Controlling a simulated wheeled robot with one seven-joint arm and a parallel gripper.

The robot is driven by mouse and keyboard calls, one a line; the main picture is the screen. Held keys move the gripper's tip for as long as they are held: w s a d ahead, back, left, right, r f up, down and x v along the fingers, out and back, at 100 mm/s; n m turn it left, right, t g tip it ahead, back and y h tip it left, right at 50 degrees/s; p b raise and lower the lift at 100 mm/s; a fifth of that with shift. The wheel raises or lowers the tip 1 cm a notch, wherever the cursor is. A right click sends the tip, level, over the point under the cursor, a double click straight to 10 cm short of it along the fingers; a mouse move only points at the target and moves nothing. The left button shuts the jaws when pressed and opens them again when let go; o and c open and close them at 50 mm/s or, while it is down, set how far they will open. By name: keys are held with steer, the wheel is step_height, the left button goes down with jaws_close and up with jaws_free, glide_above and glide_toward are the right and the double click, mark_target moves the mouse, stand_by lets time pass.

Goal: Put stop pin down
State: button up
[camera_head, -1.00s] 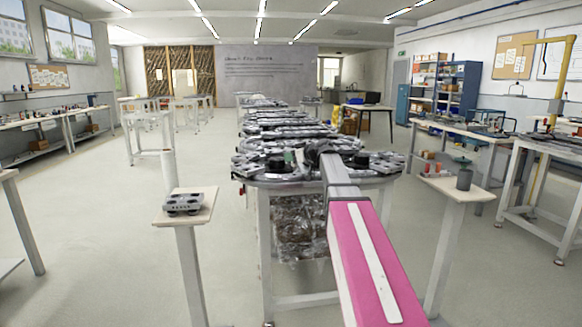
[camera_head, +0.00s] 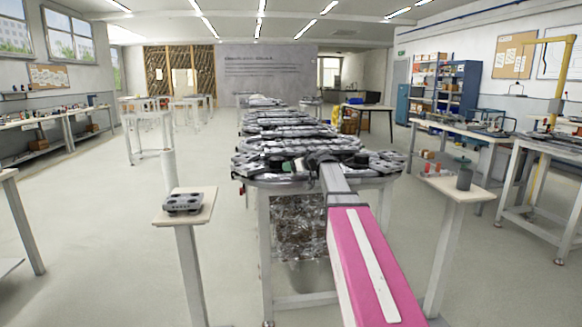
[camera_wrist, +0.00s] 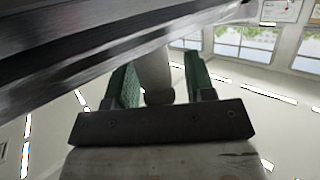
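My gripper shows in the wrist view (camera_wrist: 160,85) as a dark bar with two fingers with green pads, standing apart. A pale, rounded post-like piece (camera_wrist: 153,72) shows between them, with a gap on its right side. I cannot tell whether it is the stop pin or whether it touches the left finger. A dark metal edge (camera_wrist: 90,50) crosses in front at the upper left. In the head view my arm reaches to the near end of the ring track (camera_head: 260,162), where green pads (camera_head: 300,165) show small. No stop pin can be made out clearly there.
A small stand (camera_head: 190,216) at the left bears a grey block with holes (camera_head: 183,202). Workbenches line both sides, with open floor between.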

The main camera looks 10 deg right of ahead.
steer(key=shift+s+d+r, duration=0.1)
steer(key=shift+r, duration=0.05)
steer(key=v, duration=1.2)
steer(key=s+a+f+m+g+h, duration=0.15)
steer(key=s+f, duration=0.25)
steer(key=f, duration=0.4)
steer(key=s+a+f+m+g+h, duration=0.1)
steer(key=s+a+f+m+g, duration=0.15)
steer(key=f, duration=0.55)
steer(key=s+a+f+m+g+h, duration=0.1)
steer(key=s+a+f+h, duration=0.15)
steer(key=s+f, duration=0.45)
steer(key=s+f+m+g+h, duration=0.4)
steer(key=s+f+g+h, duration=0.1)
steer(key=s+f, duration=1)
step_height(320, 180, down, 3)
steer(key=shift+s+a+f, duration=0.2)
steer(key=shift+a, duration=0.2)
